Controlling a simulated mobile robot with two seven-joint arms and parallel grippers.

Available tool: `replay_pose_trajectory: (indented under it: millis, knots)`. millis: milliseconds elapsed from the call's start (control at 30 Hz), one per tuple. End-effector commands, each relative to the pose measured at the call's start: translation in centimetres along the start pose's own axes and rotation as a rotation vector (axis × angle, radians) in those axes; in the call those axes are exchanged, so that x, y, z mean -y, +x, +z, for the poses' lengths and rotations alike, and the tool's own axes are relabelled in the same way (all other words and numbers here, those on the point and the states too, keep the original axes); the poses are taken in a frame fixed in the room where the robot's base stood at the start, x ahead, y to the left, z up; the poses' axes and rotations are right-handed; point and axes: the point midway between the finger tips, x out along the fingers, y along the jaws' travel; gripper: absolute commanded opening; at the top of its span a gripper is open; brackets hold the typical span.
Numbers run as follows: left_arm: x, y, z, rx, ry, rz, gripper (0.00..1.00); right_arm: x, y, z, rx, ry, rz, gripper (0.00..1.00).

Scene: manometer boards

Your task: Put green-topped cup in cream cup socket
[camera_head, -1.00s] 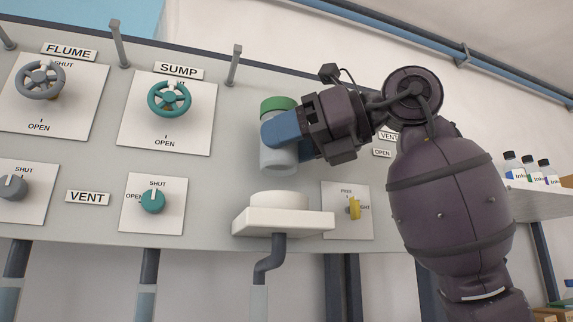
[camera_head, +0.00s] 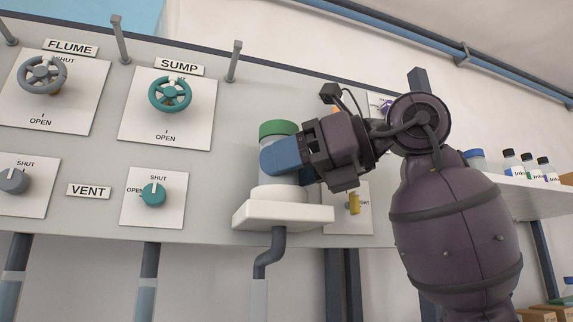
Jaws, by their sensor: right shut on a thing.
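The green-topped cup (camera_head: 277,129) is upright, with a clear grey body below its green top. My right gripper (camera_head: 283,157) is shut on the cup's body, its blue fingers across the middle. The cream cup socket (camera_head: 283,215) is a block with a raised round ring on the board, directly below the cup. The cup's lower end is at the ring; I cannot tell whether it is seated inside. My left gripper is not in view.
Left of the socket are a teal SUMP wheel (camera_head: 170,94), a grey FLUME wheel (camera_head: 43,74) and a teal vent knob (camera_head: 153,194). A yellow knob (camera_head: 353,203) sits close right of the socket. A shelf (camera_head: 530,195) with bottles is at right.

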Motion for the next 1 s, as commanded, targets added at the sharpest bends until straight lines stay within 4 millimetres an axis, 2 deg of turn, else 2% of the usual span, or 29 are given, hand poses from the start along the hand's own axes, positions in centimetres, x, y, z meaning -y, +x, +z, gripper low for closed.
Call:
replay_pose_trajectory:
  millis: [167, 200, 333, 667, 867, 1000]
  knots:
    - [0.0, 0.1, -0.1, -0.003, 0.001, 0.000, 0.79, 0.0, 0.0, -0.2, 0.000, 0.000, 0.000, 0.26]
    - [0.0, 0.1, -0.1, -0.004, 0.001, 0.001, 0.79, 0.0, 0.1, -0.2, 0.000, 0.000, 0.000, 0.58]
    - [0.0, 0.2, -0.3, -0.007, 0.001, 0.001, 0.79, 0.0, 0.1, -0.2, 0.000, 0.000, 0.000, 0.78]
    - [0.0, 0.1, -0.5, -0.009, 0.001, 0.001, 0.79, 0.0, 0.0, -0.1, 0.001, 0.000, 0.000, 0.79]
    - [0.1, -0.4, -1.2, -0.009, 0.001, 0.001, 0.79, -0.1, -0.2, 1.2, 0.002, 0.000, 0.002, 0.79]
    - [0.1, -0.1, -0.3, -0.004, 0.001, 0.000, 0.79, 0.1, -2.0, 0.9, 0.002, -0.002, -0.005, 0.79]
